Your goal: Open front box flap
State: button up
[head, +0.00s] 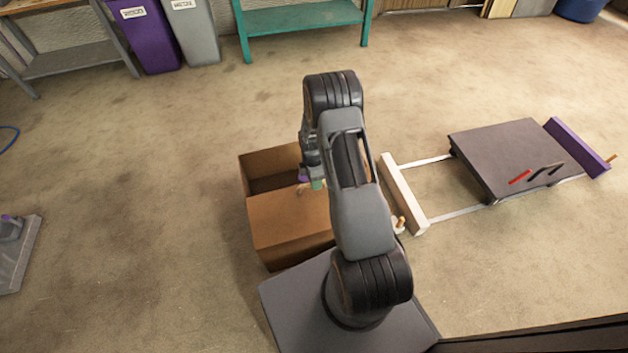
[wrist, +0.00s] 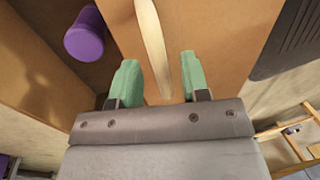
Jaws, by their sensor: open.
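The cardboard box (head: 263,165) stands on the floor left of my arm. Its far part is open and dark inside. A brown flap (head: 288,215) covers its near part, and it also fills the middle of the wrist view (wrist: 225,40). My gripper (head: 316,184) is over the box near the flap's inner edge. In the wrist view its green fingers (wrist: 158,62) are apart. A pale curved lath (wrist: 153,40) runs between them, with a gap on each side. Whether it touches the flap is unclear. A purple cylinder (wrist: 84,35) shows beside the flap, over the opening.
A dark platform (head: 515,150) with a white bar (head: 403,195) and a purple bar (head: 577,146) lies to the right. Bins (head: 147,35) and a teal bench (head: 300,18) stand at the back. Floor left of the box is clear.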

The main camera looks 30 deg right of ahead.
jog(key=shift+c, duration=0.2)
grip_shut()
jog(key=shift+r, duration=0.1)
